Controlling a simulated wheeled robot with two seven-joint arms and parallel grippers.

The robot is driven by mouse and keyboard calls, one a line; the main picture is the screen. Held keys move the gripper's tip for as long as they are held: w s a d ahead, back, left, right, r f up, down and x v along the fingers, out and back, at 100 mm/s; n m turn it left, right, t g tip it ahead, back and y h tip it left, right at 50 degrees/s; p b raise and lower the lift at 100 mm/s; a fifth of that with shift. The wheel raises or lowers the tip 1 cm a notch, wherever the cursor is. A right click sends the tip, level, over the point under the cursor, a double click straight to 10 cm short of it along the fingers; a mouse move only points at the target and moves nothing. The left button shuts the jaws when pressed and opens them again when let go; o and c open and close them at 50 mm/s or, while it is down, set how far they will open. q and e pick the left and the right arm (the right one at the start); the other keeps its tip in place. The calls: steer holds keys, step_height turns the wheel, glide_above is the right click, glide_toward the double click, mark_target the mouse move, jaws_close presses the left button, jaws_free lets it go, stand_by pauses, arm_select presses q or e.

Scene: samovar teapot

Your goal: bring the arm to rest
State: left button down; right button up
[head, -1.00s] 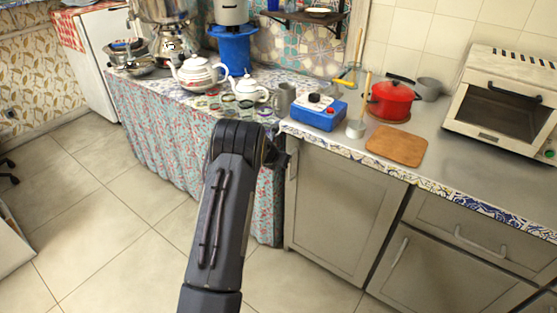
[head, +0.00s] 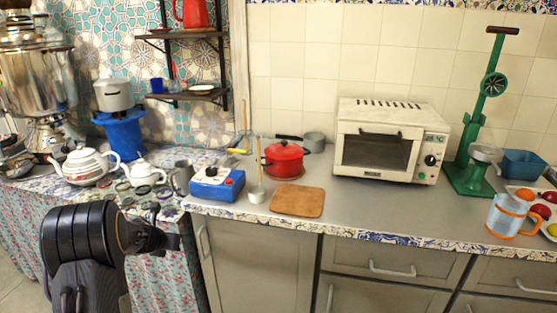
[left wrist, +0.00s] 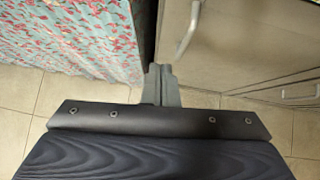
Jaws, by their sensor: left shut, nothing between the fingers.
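My left arm rises from the bottom left of the head view, with its thick black ribbed joint in front of the flowered cloth. My left gripper (head: 160,238) is at the right end of this joint, small and dark, in front of the counter's left end. In the left wrist view the gripper (left wrist: 158,72) has its grey fingers together, with nothing between them. They point towards the gap between the cloth (left wrist: 80,35) and a grey cabinet door (left wrist: 230,45). My right gripper is in neither view.
The counter holds a blue box (head: 217,184), a red pot (head: 283,158), a wooden board (head: 297,201), a toaster oven (head: 390,140) and an orange-banded mug (head: 512,216). White teapots (head: 85,166) and a samovar (head: 38,80) stand at the left. The tiled floor (left wrist: 110,100) below is clear.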

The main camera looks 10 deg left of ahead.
arm_select(q)
steer(key=s+d+r+n+t+y+p, duration=0.1)
steer(key=s+r+n+y+p, duration=0.1)
steer(key=s+r+n, duration=0.55)
steer(key=s+d+r+n+y+p, duration=0.1)
steer(key=s+r+n+p, duration=0.15)
steer(key=r+n, duration=0.9)
steer(key=s+d+r+n+g+h+p, duration=0.1)
steer(key=s+d+n+g+h+p, duration=0.3)
steer(key=s+d+n, duration=1.3)
steer(key=s+d+h, duration=0.3)
steer(key=s+d, duration=0.3)
steer(key=s, duration=0.3)
steer(key=shift+s+d+n, duration=0.15)
steer(key=shift+d+n, duration=0.15)
steer(key=shift+d, duration=0.05)
